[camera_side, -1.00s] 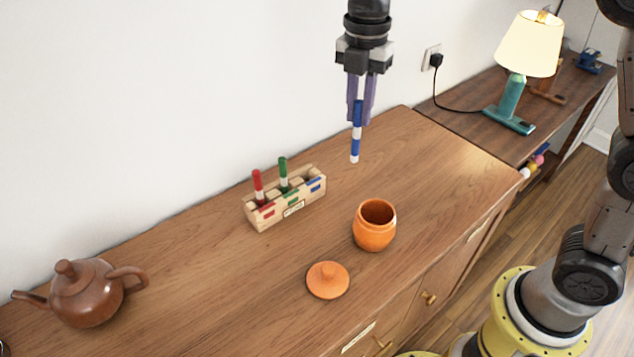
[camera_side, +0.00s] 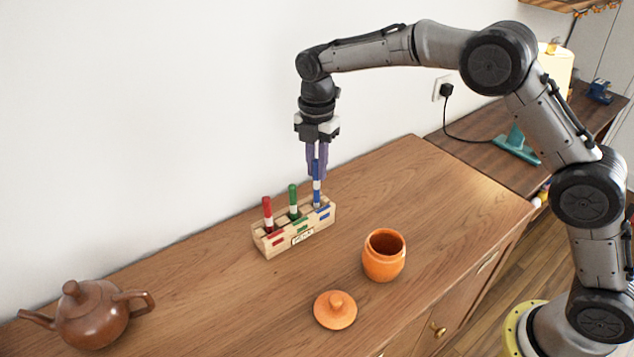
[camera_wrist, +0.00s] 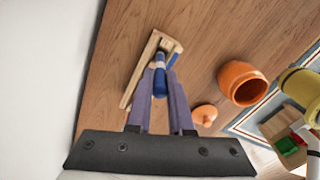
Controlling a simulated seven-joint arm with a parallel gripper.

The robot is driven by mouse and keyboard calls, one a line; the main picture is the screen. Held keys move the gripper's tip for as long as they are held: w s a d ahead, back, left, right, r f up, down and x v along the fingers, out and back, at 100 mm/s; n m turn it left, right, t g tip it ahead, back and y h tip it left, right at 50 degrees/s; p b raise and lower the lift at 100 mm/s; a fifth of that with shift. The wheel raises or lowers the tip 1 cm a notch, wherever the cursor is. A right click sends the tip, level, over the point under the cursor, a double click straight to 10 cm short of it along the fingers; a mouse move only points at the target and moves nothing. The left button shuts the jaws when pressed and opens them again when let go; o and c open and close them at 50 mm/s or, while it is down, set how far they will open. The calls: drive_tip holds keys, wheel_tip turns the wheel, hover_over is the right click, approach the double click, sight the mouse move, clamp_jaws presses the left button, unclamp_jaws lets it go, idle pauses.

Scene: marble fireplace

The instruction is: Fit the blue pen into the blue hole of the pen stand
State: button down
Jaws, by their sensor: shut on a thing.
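The blue pen (camera_side: 317,169), blue with white bands, stands upright in my gripper (camera_side: 317,174), which is shut on its upper part. The wooden pen stand (camera_side: 268,246) holds a red pen (camera_side: 267,210) at left and a green pen (camera_side: 293,197) in the middle. The blue pen's lower part is at the right compartment, above the blue mark (camera_side: 324,215). Its white lower tip is out of sight, seemingly inside the stand; the depth is unclear. In the wrist view, the blue pen (camera_wrist: 160,84) lies between the fingers, over one end of the stand (camera_wrist: 137,76).
An orange pot (camera_side: 384,262) and its lid (camera_side: 335,310) sit to the right of and in front of the stand. A brown teapot (camera_side: 90,318) is at far left. The white wall is close behind the stand. Wooden top between them is clear.

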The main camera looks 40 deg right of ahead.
drive_tip(key=shift+f, duration=1.7)
drive_tip(key=shift+f, duration=0.15)
drive_tip(key=c, duration=0.8)
unclamp_jaws()
wheel_tip(320, 180, up, 12)
drive_tip(key=shift+f, duration=0.15)
drive_tip(key=shift+r, duration=0.35)
drive_tip(key=shift+s, duration=0.1)
